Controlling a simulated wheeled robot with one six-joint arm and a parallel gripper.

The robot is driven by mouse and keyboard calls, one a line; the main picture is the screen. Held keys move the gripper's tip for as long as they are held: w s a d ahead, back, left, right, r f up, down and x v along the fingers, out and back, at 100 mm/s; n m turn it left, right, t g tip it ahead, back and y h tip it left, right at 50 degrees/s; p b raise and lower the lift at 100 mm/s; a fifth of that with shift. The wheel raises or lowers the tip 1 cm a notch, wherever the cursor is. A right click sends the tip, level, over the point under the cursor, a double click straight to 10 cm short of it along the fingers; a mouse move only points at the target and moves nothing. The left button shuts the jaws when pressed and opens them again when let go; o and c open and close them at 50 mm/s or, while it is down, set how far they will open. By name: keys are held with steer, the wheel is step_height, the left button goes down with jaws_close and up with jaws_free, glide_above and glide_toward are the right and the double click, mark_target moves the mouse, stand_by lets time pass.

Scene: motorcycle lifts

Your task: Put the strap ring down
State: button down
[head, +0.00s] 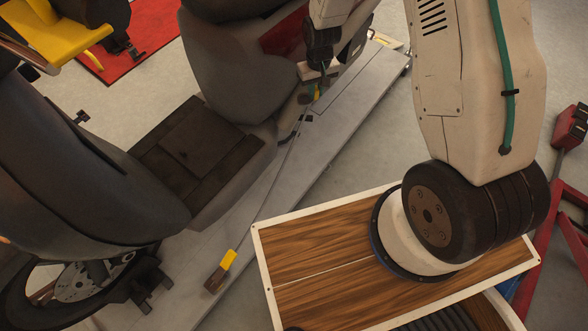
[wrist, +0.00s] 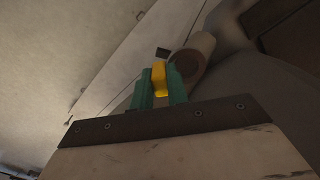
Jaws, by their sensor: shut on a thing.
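My gripper (head: 318,86) is in the head view at the upper middle, low beside the scooter's grey body. In the wrist view its two green fingers (wrist: 159,84) are shut on a small yellow piece, which I take to be the strap ring (wrist: 158,72). A bit of yellow also shows at the gripper in the head view. A thin grey strap (head: 279,165) runs from near the gripper down to a yellow-and-brown end piece (head: 224,263) on the lift platform. The ring's lower part is hidden between the fingers; I cannot tell whether it touches anything below.
The scooter (head: 235,65) stands on the long grey lift platform (head: 335,130). A wood-topped, white-edged surface (head: 320,255) is at the lower right. Red stands (head: 570,130) are at the right edge. In the wrist view a brownish cylinder (wrist: 194,57) is close to the fingers.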

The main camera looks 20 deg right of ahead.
steer(key=s+a+f+m, duration=0.3)
steer(key=s+a+f, duration=0.2)
steer(key=f, duration=0.9)
steer(key=s+a+f+m, duration=0.4)
steer(key=s+a+f, duration=0.2)
steer(key=f, duration=0.8)
steer(key=s+a+f+m, duration=0.3)
steer(key=s+a+f, duration=0.3)
steer(key=f, duration=0.8)
steer(key=shift+a+f, duration=0.1)
steer(key=shift+f, duration=0.05)
steer(key=shift+w+a+f+m, duration=0.1)
steer(key=shift+w+m, duration=0.15)
steer(key=shift+m, duration=0.35)
steer(key=shift+w+m, duration=0.25)
steer(key=shift+m, duration=0.05)
steer(key=w+d, duration=0.3)
steer(key=d, duration=0.1)
steer(key=w+d+f, duration=0.1)
steer(key=w+d, duration=0.1)
steer(key=d, duration=0.2)
steer(key=w+d, duration=0.3)
steer(key=d, duration=0.1)
steer(key=shift+w+d+f, duration=0.1)
steer(key=shift+w+f, duration=0.1)
steer(key=shift+w, duration=0.15)
steer(key=shift+w+d, duration=0.3)
steer(key=shift+d, duration=0.15)
steer(key=shift+a+f, duration=0.15)
steer(key=shift+f, duration=1.6)
